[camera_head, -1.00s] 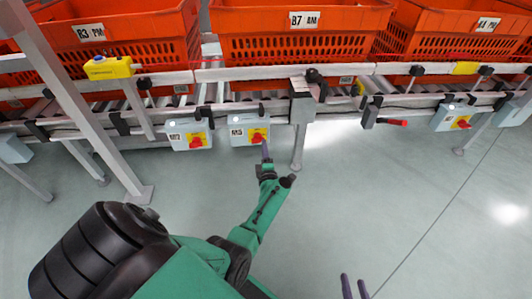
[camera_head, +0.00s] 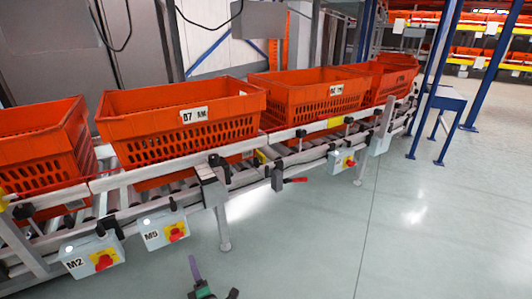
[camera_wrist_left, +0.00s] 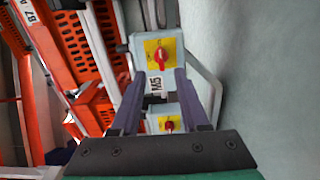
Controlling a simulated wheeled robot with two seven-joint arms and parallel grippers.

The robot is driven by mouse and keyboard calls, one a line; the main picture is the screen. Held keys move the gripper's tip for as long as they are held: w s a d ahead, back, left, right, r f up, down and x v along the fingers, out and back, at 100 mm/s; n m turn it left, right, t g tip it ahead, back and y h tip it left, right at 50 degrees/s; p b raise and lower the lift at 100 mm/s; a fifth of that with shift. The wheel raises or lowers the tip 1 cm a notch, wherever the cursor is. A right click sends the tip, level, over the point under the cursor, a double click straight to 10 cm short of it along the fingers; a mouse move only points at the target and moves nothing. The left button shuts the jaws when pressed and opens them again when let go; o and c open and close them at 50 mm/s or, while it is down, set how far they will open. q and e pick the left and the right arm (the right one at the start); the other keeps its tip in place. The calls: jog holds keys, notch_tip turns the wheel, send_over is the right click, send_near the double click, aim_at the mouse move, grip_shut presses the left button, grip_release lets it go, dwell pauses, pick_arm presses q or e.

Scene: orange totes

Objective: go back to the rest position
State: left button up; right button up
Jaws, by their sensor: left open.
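My left gripper (camera_head: 212,285) shows at the bottom edge of the head view, only partly in the frame. One thin purple finger points up, over bare floor. In the left wrist view, its two purple fingers (camera_wrist_left: 157,80) stand apart with nothing held between them. Beyond them a grey switch box with a yellow plate and red knob (camera_wrist_left: 160,50) shows, apart from the fingers. A second such box (camera_wrist_left: 168,118) shows lower between the fingers. My right gripper is out of both views.
A roller conveyor with a metal rail (camera_head: 290,135) carries orange totes (camera_head: 180,125). Grey switch boxes marked M2 (camera_head: 85,262) and M5 (camera_head: 157,236) hang on its near side. A support leg (camera_head: 222,228) stands at the front. The floor (camera_head: 310,245) to the right is clear.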

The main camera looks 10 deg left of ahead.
pick_arm(q)
jog(key=s+d+r+m+t+h, duration=0.1)
jog(key=d+m+t+h, duration=0.1)
jog(key=d+m+h, duration=0.5)
jog(key=s+d+r+m+t+h, duration=0.15)
jog(key=d+m+h, duration=0.25)
jog(key=m, duration=0.4)
jog(key=s+d+m+g+h, duration=0.6)
jog(key=s+d+m+h, duration=0.2)
jog(key=s+d+m, duration=0.7)
jog(key=s+a+r+n+g+y+p, duration=0.1)
jog(key=s+a+g+y+p, duration=0.5)
jog(key=s+a+p, duration=1.3)
jog(key=s+g+p, duration=0.1)
jog(key=g+p, duration=0.2)
jog(key=p, duration=1.4)
jog(key=shift+a+r+g+y, duration=0.15)
jog(key=shift+r+g+y, duration=0.2)
jog(key=shift+r+y, duration=0.05)
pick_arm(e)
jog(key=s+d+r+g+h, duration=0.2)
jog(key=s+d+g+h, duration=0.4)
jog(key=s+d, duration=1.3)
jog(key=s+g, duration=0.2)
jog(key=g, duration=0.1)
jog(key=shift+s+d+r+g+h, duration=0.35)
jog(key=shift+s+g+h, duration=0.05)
